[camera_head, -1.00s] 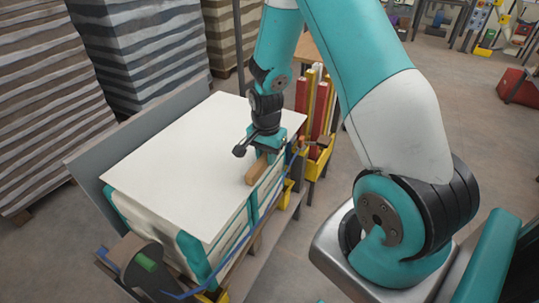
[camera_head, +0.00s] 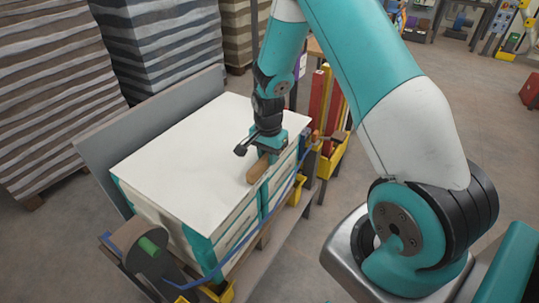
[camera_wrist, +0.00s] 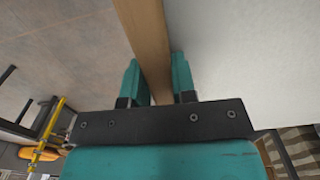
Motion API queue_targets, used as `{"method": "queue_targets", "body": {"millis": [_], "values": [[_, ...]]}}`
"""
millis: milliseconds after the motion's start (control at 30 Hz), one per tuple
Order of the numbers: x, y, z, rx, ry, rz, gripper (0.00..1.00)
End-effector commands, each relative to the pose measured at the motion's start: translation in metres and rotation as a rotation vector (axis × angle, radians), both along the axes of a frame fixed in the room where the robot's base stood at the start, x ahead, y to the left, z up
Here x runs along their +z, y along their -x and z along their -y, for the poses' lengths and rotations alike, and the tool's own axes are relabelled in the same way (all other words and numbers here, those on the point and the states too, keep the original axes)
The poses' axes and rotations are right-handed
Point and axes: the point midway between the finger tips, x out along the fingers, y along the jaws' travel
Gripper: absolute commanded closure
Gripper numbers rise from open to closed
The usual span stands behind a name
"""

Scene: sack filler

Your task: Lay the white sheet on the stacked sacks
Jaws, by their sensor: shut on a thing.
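The white sheet (camera_head: 190,155) lies flat over the top of the stacked sacks (camera_head: 242,222), which show white and teal along their near sides. My gripper (camera_head: 268,153) is at the sheet's right edge, pointing down. It is shut on a tan wooden strip (camera_head: 258,169) that sits along this edge. In the wrist view, the strip (camera_wrist: 150,45) runs between the two teal fingers (camera_wrist: 157,78), and the sheet (camera_wrist: 245,60) fills the right side. Whether the sheet's far underside touches the sacks everywhere cannot be told.
A grey panel (camera_head: 105,175) stands behind the stack on the left. A dark reel (camera_head: 142,247) is at its near left corner. Yellow holders (camera_head: 330,160) and a red post (camera_head: 317,100) stand to the right. Tall striped stacks (camera_head: 50,90) are at the back left. Open floor lies on the right.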

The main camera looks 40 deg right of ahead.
Motion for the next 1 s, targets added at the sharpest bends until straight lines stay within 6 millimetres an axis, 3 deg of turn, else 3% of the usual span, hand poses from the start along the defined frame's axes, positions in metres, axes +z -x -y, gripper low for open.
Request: {"method": "queue_targets", "body": {"millis": [33,133,533,667,1000], "values": [[0.0,0.0,0.0,0.0,0.0,0.001,0.68],[0.0,0.0,0.0,0.0,0.0,0.001,0.45],[0.009,-0.001,0.0,0.0,0.001,0.004,0.45],[0.032,-0.001,0.0,0.0,0.001,0.006,0.45],[0.119,-0.001,0.0,0.0,0.001,0.008,0.45]]}}
